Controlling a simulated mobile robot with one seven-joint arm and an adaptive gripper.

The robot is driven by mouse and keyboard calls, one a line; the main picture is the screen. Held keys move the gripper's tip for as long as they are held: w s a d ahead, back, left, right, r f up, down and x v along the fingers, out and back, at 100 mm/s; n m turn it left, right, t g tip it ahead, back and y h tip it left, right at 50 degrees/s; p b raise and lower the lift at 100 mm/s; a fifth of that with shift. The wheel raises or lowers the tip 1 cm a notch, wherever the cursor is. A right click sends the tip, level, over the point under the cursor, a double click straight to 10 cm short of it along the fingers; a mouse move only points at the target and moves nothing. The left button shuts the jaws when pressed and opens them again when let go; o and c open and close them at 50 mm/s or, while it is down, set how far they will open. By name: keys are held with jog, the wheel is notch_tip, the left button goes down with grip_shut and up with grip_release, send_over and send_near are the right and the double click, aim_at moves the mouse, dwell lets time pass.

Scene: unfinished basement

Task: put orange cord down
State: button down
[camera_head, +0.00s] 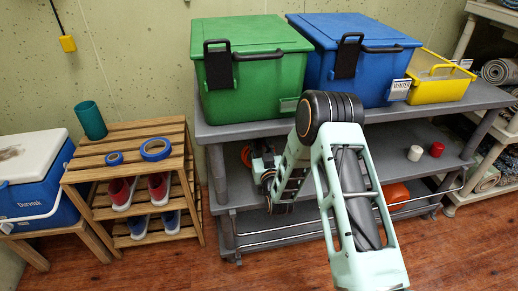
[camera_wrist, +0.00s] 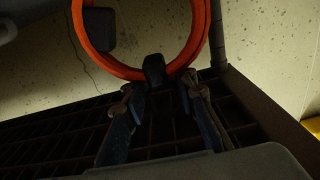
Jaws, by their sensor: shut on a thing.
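The orange cord (camera_wrist: 203,35) is a round coil with black parts on it, seen at the top of the wrist view. My gripper (camera_wrist: 157,88) is shut on the black piece at the coil's near edge, with one finger on each side. The coil stands out beyond the fingertips, against the pale wall and above a dark slatted surface (camera_wrist: 60,135). Whether it touches that surface I cannot tell. In the head view my gripper (camera_head: 262,165) reaches in at the left of the grey cart's middle shelf (camera_head: 330,151), and the coil is mostly hidden there.
A green bin (camera_head: 250,90), a blue bin (camera_head: 340,85) and a yellow bin (camera_head: 440,88) stand on the cart's top, close above my arm. A white and a red small item (camera_head: 437,149) sit on the middle shelf's right. An orange object (camera_head: 397,195) lies lower down.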

notch_tip(320, 180, down, 2)
jog(key=shift+f+b, duration=0.2)
jog(key=shift+b, duration=0.1)
jog(key=shift+r, duration=0.1)
jog(key=c, duration=2)
grip_release()
jog(key=shift+f, duration=0.2)
jog(key=o, duration=0.5)
jog(key=shift+c, duration=0.2)
